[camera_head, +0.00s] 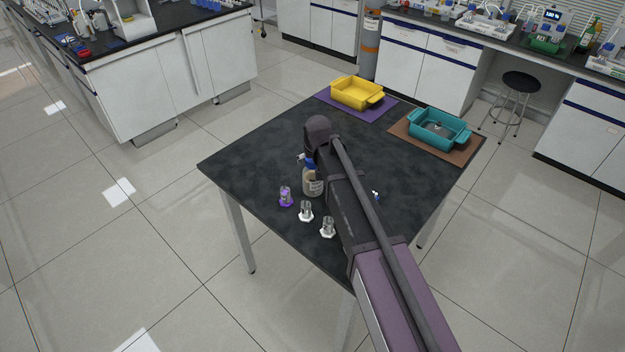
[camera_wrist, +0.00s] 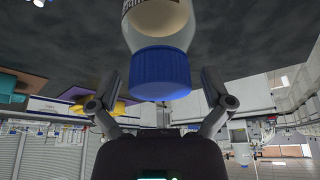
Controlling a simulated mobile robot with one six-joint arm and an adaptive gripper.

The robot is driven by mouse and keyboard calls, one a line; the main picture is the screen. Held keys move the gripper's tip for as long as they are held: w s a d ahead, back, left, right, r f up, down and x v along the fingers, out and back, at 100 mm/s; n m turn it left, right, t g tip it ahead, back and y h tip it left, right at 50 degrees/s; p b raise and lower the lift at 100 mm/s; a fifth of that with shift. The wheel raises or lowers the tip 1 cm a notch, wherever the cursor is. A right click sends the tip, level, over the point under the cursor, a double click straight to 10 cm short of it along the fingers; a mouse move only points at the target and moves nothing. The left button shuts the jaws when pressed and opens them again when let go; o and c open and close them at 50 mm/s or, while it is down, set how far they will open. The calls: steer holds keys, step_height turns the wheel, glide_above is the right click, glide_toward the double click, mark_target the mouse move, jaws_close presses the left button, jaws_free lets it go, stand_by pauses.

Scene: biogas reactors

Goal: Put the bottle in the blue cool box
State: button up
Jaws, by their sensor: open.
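The bottle (camera_head: 314,187) stands upright on the dark table, partly hidden behind my arm in the head view. It has a tan body, a pale label and a blue cap. In the wrist view, which looks upside down, its blue cap (camera_wrist: 160,72) lies between the two spread fingers of my gripper (camera_wrist: 158,88). Gaps show on both sides of the cap, so the gripper is open around it. The blue cool box (camera_head: 440,137) is a teal open tub with handles on a brown mat at the table's right corner. A small item lies inside it.
A yellow tub (camera_head: 357,99) sits on a purple mat (camera_head: 326,97) at the back of the table. A purple-based glass piece (camera_head: 286,198) and two white-based ones (camera_head: 306,213) (camera_head: 328,229) stand near the bottle.

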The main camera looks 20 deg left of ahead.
stand_by(0.5)
steer(key=c, duration=1.3)
steer(key=shift+r, duration=0.2)
step_height(320, 180, up, 10)
steer(key=p, duration=1)
steer(key=shift+f, duration=0.15)
